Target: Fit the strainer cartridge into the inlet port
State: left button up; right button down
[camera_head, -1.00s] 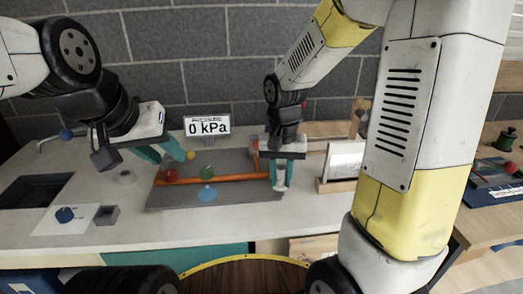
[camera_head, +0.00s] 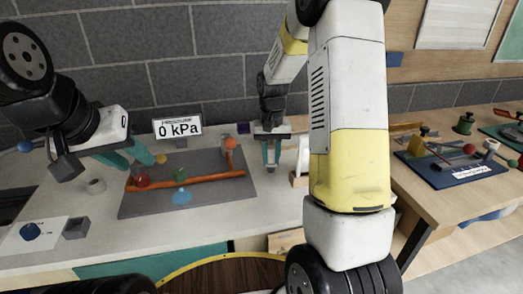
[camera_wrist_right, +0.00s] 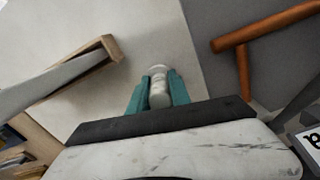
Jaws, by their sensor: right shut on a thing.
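My right gripper (camera_head: 271,154) is shut on a whitish cylinder, which looks like the strainer cartridge (camera_wrist_right: 158,90); it stands between the teal fingers in the right wrist view. This gripper is just right of the grey board (camera_head: 215,199), above the pale counter. An orange pipe (camera_head: 205,182) runs along the board and has a raised orange end (camera_head: 230,150) at the right, apart from the gripper. I cannot tell for sure which opening is the inlet port. My left gripper (camera_head: 128,162) is open and empty, near the board's left end by the red knob (camera_head: 142,181).
A gauge sign (camera_head: 177,127) reading 0 kPa stands behind the board. The board also carries a green knob (camera_head: 180,175) and a blue disc (camera_head: 181,197). A wood-framed holder (camera_wrist_right: 100,55) is near the right gripper. Another table (camera_head: 425,205) is at the right.

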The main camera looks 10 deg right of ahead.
jog(key=shift+f, duration=0.35)
jog(key=shift+f, duration=0.2)
jog(key=c, duration=1.2)
grip_release()
